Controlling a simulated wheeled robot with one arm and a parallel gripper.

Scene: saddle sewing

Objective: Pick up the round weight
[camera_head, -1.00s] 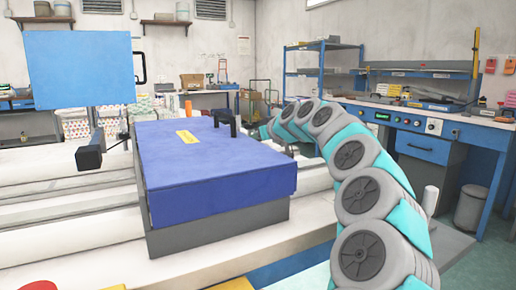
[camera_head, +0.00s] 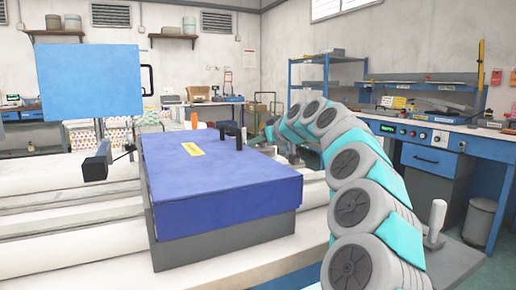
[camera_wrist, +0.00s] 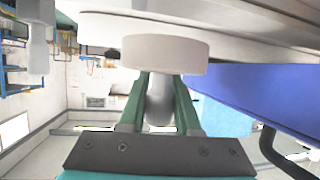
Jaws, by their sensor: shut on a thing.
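The round weight (camera_wrist: 165,52) is a pale, thick disc in the upper middle of the wrist view. My gripper (camera_wrist: 160,78) has two green fingers, shut on a pale stem below the disc. The fingertips reach up to the disc's underside in the picture. In the head view my arm arches away on the right, and its far end is behind the blue-topped box (camera_head: 215,180). I cannot make out the weight there.
The blue-topped box has a black handle (camera_head: 231,133) and stands on a white table (camera_head: 60,235). A blue panel (camera_head: 90,82) stands at left. A blue workbench (camera_head: 430,158) and a grey bin (camera_head: 477,221) are at right. A white post (camera_head: 436,222) stands beside my arm.

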